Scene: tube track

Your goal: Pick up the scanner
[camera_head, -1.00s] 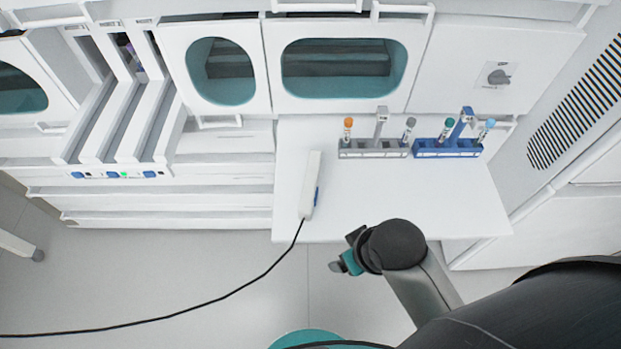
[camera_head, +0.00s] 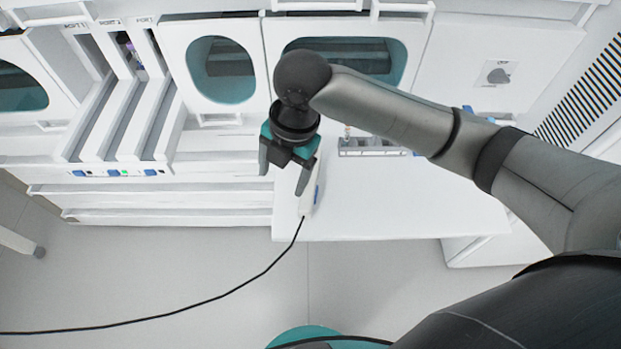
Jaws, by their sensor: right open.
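The scanner (camera_head: 308,200) is a white handheld device with a blue button on its side and a black cable (camera_head: 262,273) running from its lower end to the left. It lies near the left edge of the white table (camera_head: 400,210). My right gripper (camera_head: 283,182) is open above the scanner's upper part, its fingers pointing down in the picture. One finger is over the scanner and the other is to its left, past the table edge. The gripper hides the scanner's upper end. I cannot tell the height between them. My left gripper is not in view.
A grey tube rack (camera_head: 375,152) stands at the table's back, partly hidden by my right arm. The blue rack is almost wholly hidden behind the arm. White channels (camera_head: 125,125) stand at the left. The table's front right is clear.

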